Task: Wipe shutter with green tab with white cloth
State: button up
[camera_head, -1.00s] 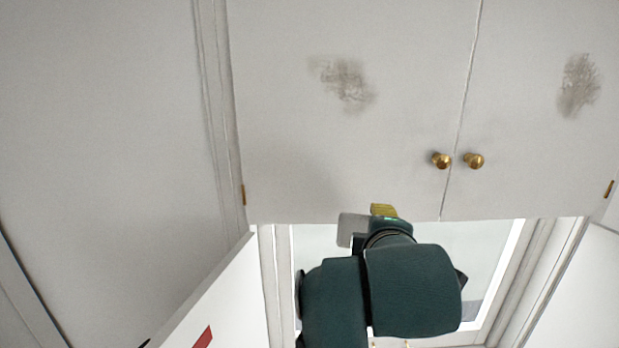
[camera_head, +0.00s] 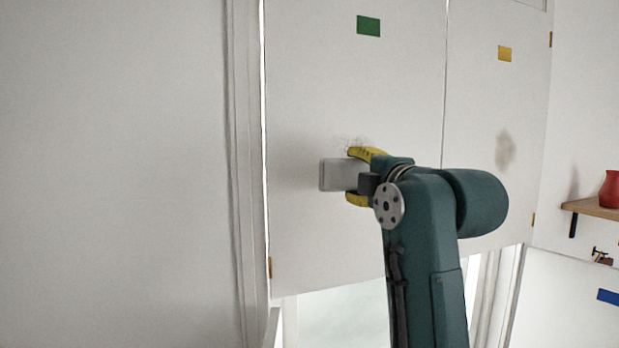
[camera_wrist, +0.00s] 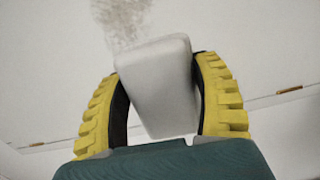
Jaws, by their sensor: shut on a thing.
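The shutter with the green tab (camera_head: 292,120) is the left of two white shutters. Its green tab (camera_head: 368,26) is near the top. A faint grey smudge (camera_head: 350,141) shows on it just above my gripper (camera_head: 358,177). The smudge also shows in the wrist view (camera_wrist: 122,20), at the top left. My gripper's yellow fingers (camera_wrist: 160,95) are shut on a pale white block-like thing, which I take as the white cloth (camera_wrist: 158,85). The cloth (camera_head: 331,175) is at the shutter's face, just below the smudge; I cannot tell whether it touches.
The right shutter (camera_head: 490,190) has a yellow tab (camera_head: 505,54) and a grey smudge (camera_head: 506,150). A wooden shelf (camera_head: 590,209) with a red vase (camera_head: 611,189) is on the right wall. A blue tab (camera_head: 608,297) shows at lower right. The left wall is bare.

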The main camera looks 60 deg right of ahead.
jog(key=shift+w+a, duration=0.1)
jog(key=shift+w, duration=0.15)
jog(key=shift+w+d+r+p, duration=0.15)
jog(key=shift+w+d+p, duration=0.1)
jog(key=shift+p, duration=0.2)
jog(key=shift+p+x, duration=1.95)
jog(key=shift+x, duration=0.6)
jog(key=shift+s+d, duration=0.15)
jog(key=shift+x, duration=0.9)
